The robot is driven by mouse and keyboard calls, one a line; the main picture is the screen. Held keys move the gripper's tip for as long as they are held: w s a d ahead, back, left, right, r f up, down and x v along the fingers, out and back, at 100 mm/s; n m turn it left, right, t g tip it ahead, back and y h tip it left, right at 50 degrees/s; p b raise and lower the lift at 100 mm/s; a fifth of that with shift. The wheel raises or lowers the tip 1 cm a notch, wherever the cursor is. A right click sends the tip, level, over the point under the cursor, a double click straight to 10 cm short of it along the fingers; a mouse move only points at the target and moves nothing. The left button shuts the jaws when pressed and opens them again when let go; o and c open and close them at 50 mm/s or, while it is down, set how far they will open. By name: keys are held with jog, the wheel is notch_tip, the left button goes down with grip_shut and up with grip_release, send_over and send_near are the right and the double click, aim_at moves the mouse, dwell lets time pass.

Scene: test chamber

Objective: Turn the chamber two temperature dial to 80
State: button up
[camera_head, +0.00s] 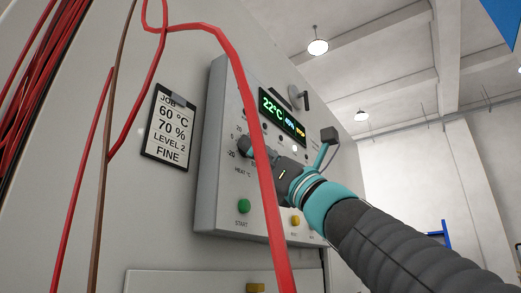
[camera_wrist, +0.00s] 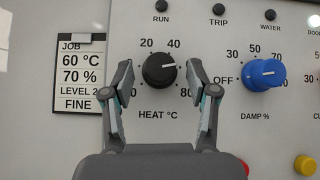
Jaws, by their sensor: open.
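The black heat dial (camera_wrist: 159,70), labelled HEAT °C, is on the grey panel in the wrist view. Its white pointer line points right and slightly up, past the 40 mark. The marks at the lower right are partly hidden by my finger. My gripper (camera_wrist: 159,78) is open, with one finger on each side of the dial and small gaps visible. In the head view my gripper (camera_head: 262,157) is at the dial (camera_head: 244,146), partly behind a red cable. The display (camera_head: 283,117) reads 22°C. No chamber number is visible.
A blue damp dial (camera_wrist: 263,74) is close right of my right finger. A job card (camera_wrist: 80,75) reads 60 °C, 70 %, LEVEL 2, FINE. A red cable (camera_head: 262,170) hangs across the head view. A green start button (camera_head: 243,206) is below the dial.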

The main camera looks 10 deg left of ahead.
grip_shut()
jog(key=shift+m+t, duration=0.4)
jog(key=shift+s+a+r+m+t+h+p, duration=0.1)
jog(key=shift+s+m+t+h+p, duration=0.1)
jog(key=shift+m+t+h, duration=1.7)
jog(key=shift+s+m+t+h+p, duration=0.15)
jog(key=shift+m+t+h, duration=0.9)
jog(key=shift+m, duration=1.6)
jog(key=shift+s+a+r+m+t+h+p, duration=0.1)
jog(key=shift+m+t+h+p, duration=0.1)
jog(key=shift+m+t+h, duration=1.7)
jog(key=shift+s+m+g+h+p, duration=0.2)
jog(key=shift+m+h+p, duration=1.2)
jog(key=shift+m, duration=1.25)
